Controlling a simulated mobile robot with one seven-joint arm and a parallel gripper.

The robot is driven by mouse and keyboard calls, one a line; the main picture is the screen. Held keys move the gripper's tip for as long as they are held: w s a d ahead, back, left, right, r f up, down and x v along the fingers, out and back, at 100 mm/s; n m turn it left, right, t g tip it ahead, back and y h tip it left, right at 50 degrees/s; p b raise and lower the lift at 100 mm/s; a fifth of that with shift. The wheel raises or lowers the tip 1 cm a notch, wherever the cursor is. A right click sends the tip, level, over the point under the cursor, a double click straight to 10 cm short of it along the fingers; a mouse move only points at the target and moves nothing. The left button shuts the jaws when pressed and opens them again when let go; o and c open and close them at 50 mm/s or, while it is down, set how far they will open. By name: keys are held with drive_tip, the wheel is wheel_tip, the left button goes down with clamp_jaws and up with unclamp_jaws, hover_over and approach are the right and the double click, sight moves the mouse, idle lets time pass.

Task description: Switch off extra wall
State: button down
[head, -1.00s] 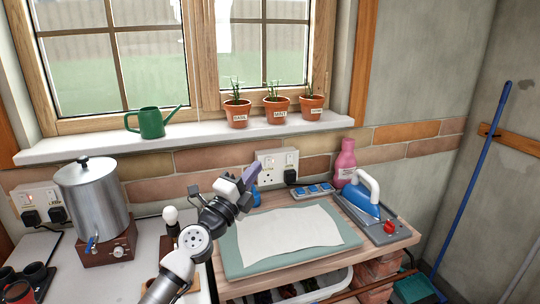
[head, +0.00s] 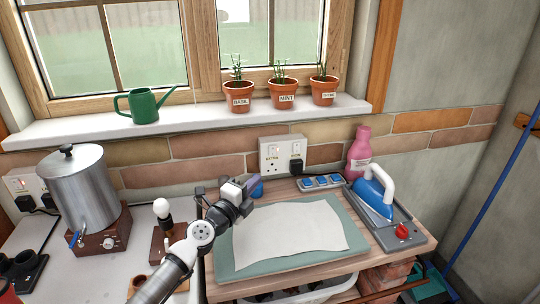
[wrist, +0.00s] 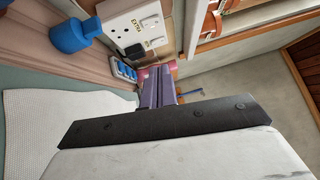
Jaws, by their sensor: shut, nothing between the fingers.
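The white double wall socket (head: 270,163) is set in the brick band under the window sill. Its left half bears a label that reads EXTRA, and a black plug (head: 296,165) sits in its right half. The socket also shows at the top of the wrist view (wrist: 118,28), turned on its side, with small rocker switches. I cannot tell their positions. My gripper (head: 254,182) has purple fingers, shut and empty, in front of and below the socket, apart from it. The fingers also show in the wrist view (wrist: 158,86).
A blue object (head: 257,192) is close behind my gripper. A blue-switched power strip (head: 321,182), pink bottle (head: 359,150) and iron (head: 373,195) stand to the right. Potted herbs (head: 282,96) line the sill above.

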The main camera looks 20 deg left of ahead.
drive_tip(key=p, duration=0.3)
approach(273, 151)
drive_tip(key=w+d+r, duration=0.1)
drive_tip(key=w+d, duration=0.1)
drive_tip(key=d, duration=0.2)
drive_tip(key=shift+w+a+r+p, duration=0.15)
drive_tip(key=shift+w+a, duration=0.15)
drive_tip(key=shift+w, duration=0.4)
drive_tip(key=shift+w+a+f+p, duration=0.1)
drive_tip(key=shift+w+a, duration=0.25)
drive_tip(key=shift+w, duration=0.35)
drive_tip(key=shift+w+a+r+p, duration=0.15)
drive_tip(key=shift+w+a, duration=0.15)
drive_tip(key=shift+w, duration=0.4)
